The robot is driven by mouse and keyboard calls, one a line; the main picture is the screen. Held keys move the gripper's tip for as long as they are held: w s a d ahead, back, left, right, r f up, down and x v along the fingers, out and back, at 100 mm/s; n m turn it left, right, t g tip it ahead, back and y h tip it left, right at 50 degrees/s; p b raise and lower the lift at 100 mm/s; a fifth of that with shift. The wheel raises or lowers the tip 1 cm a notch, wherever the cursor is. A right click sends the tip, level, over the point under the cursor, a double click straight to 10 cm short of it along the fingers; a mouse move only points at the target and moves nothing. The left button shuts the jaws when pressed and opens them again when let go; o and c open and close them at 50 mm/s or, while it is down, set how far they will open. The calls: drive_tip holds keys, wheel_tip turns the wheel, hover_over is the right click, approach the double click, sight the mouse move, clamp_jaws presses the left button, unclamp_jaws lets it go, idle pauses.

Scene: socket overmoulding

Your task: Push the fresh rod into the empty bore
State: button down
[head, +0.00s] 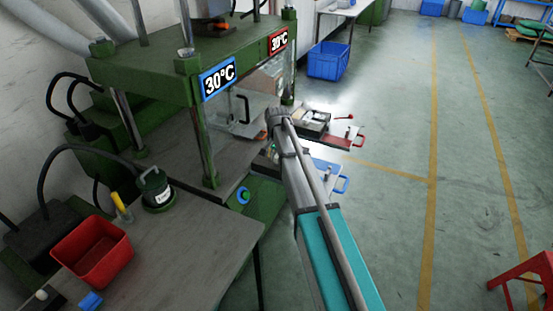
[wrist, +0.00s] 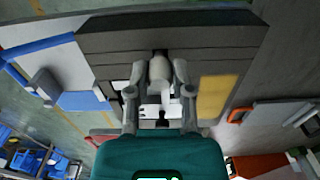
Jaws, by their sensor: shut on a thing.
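In the wrist view my gripper (wrist: 160,74) has its two grey fingers closed on a pale, rounded piece (wrist: 159,66), which looks like the rod. Its far end is against or in front of a dark grey stepped block (wrist: 165,35); I cannot tell if it touches. No bore opening shows in either view. In the head view my arm reaches toward the right side of the green press, and its own links hide the gripper and the held piece.
The green press (head: 130,72) carries a blue and a red 30°C display. Mould plates with a red handle (head: 360,139) and a blue handle (head: 342,186) lie beside my arm. A red bin (head: 92,252) stands on the front table. Open floor is at the right.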

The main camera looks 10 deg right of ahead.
drive_tip(key=shift+f, duration=0.35)
idle(0.4)
drive_tip(key=shift+c, duration=2.2)
unclamp_jaws()
drive_tip(key=shift+r, duration=0.2)
wheel_tip(320, 180, up, 10)
drive_tip(key=p, duration=1)
